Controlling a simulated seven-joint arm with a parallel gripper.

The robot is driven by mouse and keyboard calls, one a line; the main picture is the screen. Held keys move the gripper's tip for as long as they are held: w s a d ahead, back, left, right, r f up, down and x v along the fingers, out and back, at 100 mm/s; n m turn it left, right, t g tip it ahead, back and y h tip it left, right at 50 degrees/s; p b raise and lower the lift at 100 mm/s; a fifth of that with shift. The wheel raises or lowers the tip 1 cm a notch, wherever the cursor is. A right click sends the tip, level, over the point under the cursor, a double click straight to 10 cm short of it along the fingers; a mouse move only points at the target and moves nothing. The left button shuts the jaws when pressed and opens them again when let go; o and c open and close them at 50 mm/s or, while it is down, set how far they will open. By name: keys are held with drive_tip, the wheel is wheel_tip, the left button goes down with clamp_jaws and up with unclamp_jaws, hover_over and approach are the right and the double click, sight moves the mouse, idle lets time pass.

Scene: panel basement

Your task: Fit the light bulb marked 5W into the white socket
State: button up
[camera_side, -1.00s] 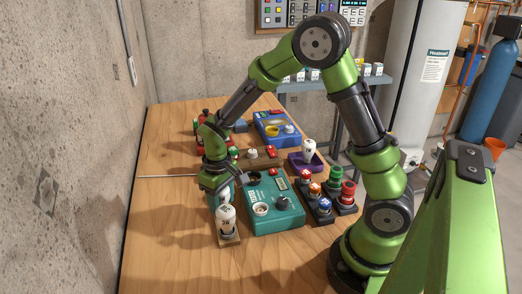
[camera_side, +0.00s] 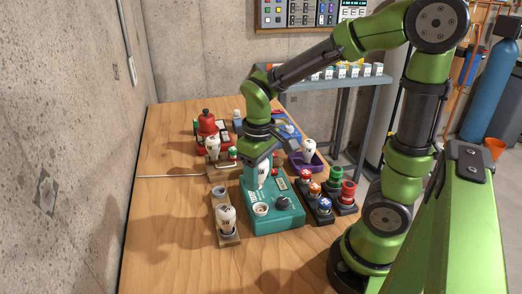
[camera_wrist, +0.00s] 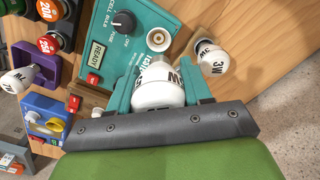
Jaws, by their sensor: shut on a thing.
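My gripper (camera_side: 262,172) is shut on a white light bulb (camera_wrist: 158,88) and holds it above the teal tester box (camera_side: 283,218). The bulb also shows in the side view (camera_side: 264,175). Its marking is turned and partly hidden, so I cannot read the number. The white socket (camera_side: 262,209) sits on the box top, empty, below and slightly in front of the bulb. In the wrist view the socket (camera_wrist: 158,39) is just beyond the bulb, apart from it. A bulb marked 3W (camera_wrist: 212,60) stands in a wooden rack (camera_side: 229,240) left of the box; the rack's rear holder (camera_side: 220,192) is empty.
A black knob (camera_side: 283,202) stands on the box beside the socket. Behind are another bulb (camera_side: 309,148) in a purple tray, a bulb (camera_side: 213,147) on a stand, and a red device (camera_side: 207,124).

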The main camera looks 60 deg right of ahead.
sight(260, 188)
drive_tip(key=shift+s+f, duration=0.3)
drive_tip(key=shift+f, duration=2.8)
drive_tip(key=shift+f, duration=0.6)
drive_tip(key=o, duration=0.8)
drive_tip(key=shift+c, duration=0.2)
drive_tip(key=shift+r, duration=5.5)
